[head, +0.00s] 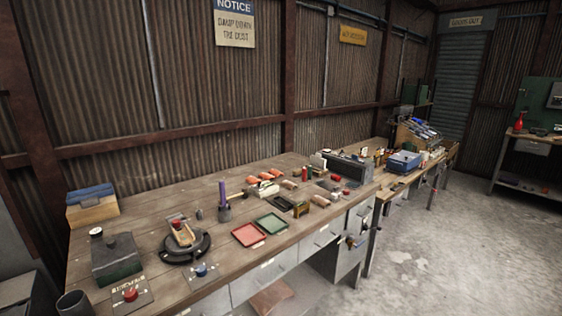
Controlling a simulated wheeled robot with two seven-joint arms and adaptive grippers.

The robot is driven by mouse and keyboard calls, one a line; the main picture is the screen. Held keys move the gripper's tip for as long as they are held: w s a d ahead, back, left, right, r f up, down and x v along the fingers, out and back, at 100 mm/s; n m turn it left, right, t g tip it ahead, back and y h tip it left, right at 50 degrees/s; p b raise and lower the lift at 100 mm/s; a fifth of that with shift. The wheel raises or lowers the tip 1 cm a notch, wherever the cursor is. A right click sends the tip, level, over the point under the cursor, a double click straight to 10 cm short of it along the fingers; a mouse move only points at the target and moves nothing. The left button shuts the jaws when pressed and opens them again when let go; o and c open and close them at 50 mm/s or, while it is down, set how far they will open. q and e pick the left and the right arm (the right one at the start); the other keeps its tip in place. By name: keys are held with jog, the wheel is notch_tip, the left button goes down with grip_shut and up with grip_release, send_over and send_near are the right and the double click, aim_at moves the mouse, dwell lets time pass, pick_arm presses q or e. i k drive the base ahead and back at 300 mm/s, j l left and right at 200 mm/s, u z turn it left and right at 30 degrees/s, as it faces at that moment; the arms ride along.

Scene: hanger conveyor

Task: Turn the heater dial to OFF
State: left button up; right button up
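I cannot pick out a part clearly marked as the heater dial or read any OFF mark at this distance. A red round knob (131,293) sits on a flat grey plate at the front left of the long wooden workbench (85,238). A blue knob (201,270) sits on a similar plate to its right, near the bench's front edge. A dark box-shaped unit (118,262) stands just behind the red knob. Neither of my grippers shows in the head view.
A round black base (185,250) with a wooden piece on it stands near the blue knob. A red tray (248,235) and a green tray (271,223) lie mid-bench. Drawers (320,238) hang under the front edge. The concrete floor (440,250) at the right is clear.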

aim_at(131, 295)
jog(key=u, duration=1.3)
